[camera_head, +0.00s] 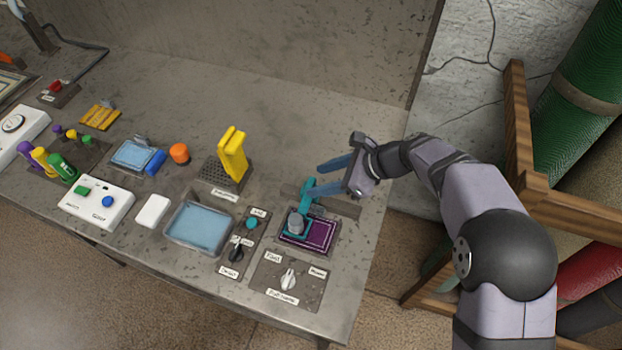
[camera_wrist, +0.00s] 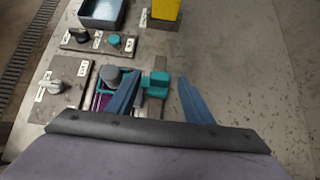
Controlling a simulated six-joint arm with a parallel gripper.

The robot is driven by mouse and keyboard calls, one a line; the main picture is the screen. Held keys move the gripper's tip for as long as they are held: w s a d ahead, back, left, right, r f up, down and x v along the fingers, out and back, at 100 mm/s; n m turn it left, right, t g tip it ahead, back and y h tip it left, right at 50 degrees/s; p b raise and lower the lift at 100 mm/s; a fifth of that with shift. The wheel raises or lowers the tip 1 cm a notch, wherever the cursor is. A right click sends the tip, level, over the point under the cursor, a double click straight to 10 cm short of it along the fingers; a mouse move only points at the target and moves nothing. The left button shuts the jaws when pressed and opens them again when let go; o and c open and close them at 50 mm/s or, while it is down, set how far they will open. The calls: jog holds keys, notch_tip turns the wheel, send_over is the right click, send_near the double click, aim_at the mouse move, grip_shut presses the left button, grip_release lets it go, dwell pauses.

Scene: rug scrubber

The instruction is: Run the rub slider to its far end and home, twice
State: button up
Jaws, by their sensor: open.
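The rub slider (camera_head: 296,224) is a teal carriage with a grey round knob, on the left part of a purple rug sample (camera_head: 322,236) in a dark frame. A teal handle (camera_head: 308,187) sticks up behind it. In the wrist view the teal handle block (camera_wrist: 156,84) lies between the two blue fingers, and the grey knob (camera_wrist: 112,76) is left of them. My gripper (camera_head: 318,180) is open and empty at the handle, its fingers spread to either side. I cannot tell whether they touch it. The left finger hides part of the slider in the wrist view.
A panel with a white knob (camera_head: 288,279) lies in front of the rug sample. A panel with teal and black knobs (camera_head: 237,254) and a blue water tray (camera_head: 199,228) are to the left. A yellow brush (camera_head: 232,153) stands behind. Bench right of the slider is clear.

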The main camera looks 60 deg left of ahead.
aim_at(311, 182)
jog(key=shift+p+x, duration=0.65)
jog(key=shift+x, duration=1.6)
jog(key=shift+c, duration=0.4)
grip_shut()
jog(key=w+d+b, duration=0.1)
jog(key=w+d, duration=0.3)
jog(key=shift+w+d, duration=0.15)
jog(key=shift+w, duration=0.1)
jog(key=shift+f, duration=0.1)
jog(key=shift+o, duration=0.4)
grip_release()
jog(key=shift+d, duration=0.1)
